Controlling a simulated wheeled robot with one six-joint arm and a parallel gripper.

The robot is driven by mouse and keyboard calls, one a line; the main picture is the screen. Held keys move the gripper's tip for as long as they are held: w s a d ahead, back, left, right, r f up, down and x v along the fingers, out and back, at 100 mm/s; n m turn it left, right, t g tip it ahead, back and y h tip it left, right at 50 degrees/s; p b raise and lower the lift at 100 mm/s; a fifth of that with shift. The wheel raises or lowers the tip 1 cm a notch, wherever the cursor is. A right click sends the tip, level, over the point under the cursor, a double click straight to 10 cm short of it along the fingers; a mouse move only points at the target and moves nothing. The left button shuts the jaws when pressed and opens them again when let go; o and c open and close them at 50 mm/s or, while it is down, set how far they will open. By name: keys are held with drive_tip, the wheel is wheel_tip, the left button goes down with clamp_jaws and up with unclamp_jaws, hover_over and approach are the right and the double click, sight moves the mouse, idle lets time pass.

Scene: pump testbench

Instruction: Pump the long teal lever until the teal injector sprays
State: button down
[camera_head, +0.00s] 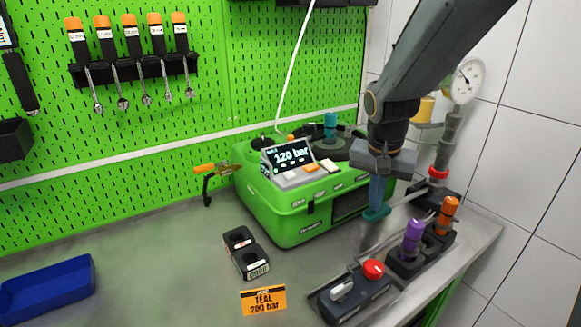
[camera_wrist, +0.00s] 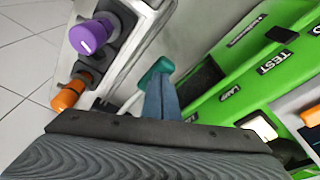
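The long lever's teal grip (camera_head: 375,214) is in front of the green test machine (camera_head: 290,215). It also shows in the wrist view (camera_wrist: 157,70), with a thin metal rod leading from it. My gripper (camera_head: 377,205) points down, and its blue-grey fingers (camera_wrist: 162,100) are close together with their tips at the grip. I cannot tell whether the grip is between them or just under them. The teal injector (camera_head: 330,122) stands upright on top of the machine; no spray shows. The display (camera_head: 288,157) reads 120 bar. An orange card (camera_head: 263,300) reads TEAL 200 bar.
A purple injector (camera_head: 413,232) and an orange injector (camera_head: 447,209) stand in a rack at the right. A box with a red button (camera_head: 373,269) is in front of them. A round gauge (camera_head: 467,81) stands behind. A blue tray (camera_head: 48,290) lies at left.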

drive_tip(key=shift+f, duration=0.55)
drive_tip(key=shift+r, duration=0.1)
wheel_tip(320, 180, up, 8)
drive_tip(key=p, duration=0.6)
drive_tip(key=shift+w+d, duration=0.2)
drive_tip(key=shift+d, duration=0.15)
drive_tip(key=shift+f, duration=0.25)
